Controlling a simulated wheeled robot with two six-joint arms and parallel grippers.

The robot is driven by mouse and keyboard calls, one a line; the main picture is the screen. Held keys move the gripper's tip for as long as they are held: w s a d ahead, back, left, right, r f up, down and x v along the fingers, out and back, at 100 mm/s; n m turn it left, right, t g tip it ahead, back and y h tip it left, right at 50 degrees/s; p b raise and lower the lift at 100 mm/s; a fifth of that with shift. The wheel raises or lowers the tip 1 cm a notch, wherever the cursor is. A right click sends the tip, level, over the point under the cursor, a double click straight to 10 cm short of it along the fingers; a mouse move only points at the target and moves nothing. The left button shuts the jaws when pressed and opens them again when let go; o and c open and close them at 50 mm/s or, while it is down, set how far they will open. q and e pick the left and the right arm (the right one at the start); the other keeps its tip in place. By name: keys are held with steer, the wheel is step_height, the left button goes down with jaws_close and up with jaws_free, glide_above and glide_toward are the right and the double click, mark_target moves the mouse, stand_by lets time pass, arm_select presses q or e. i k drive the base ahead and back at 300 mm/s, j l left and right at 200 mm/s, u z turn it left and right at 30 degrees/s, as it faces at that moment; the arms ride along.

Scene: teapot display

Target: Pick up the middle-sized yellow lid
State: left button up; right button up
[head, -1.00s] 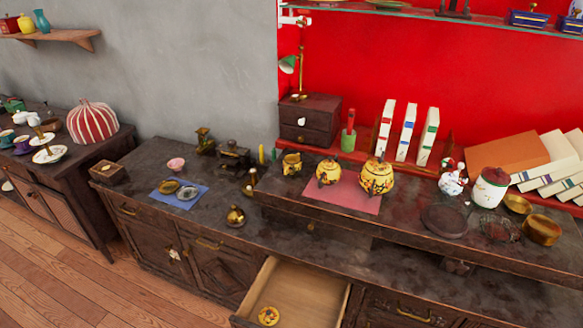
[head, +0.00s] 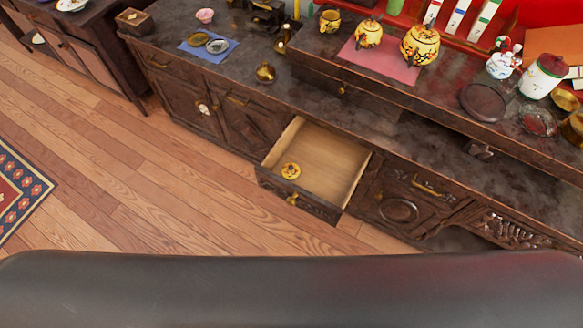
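A small round yellow lid (head: 290,171) with dark markings lies in the open drawer (head: 322,162), near its front left corner. Three yellow patterned pots stand in a row on the raised shelf of the cabinet: a small one (head: 330,19), a medium one (head: 369,34) and a large one (head: 420,45). The medium and large pots are on a pink cloth (head: 383,66). I cannot tell from here whether the lid in the drawer is the middle-sized one. Neither of my grippers is in view.
The drawer juts out from the long dark cabinet (head: 228,85) over a wooden floor (head: 130,180). A patterned rug (head: 18,190) lies at the left. The floor before the cabinet looks clear.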

mark_target(290, 170)
steer(key=i+l+u, duration=0.1)
steer(key=l+u, duration=0.3)
steer(key=i+l+u, duration=0.1)
steer(key=u, duration=0.35)
steer(key=l+u, duration=0.4)
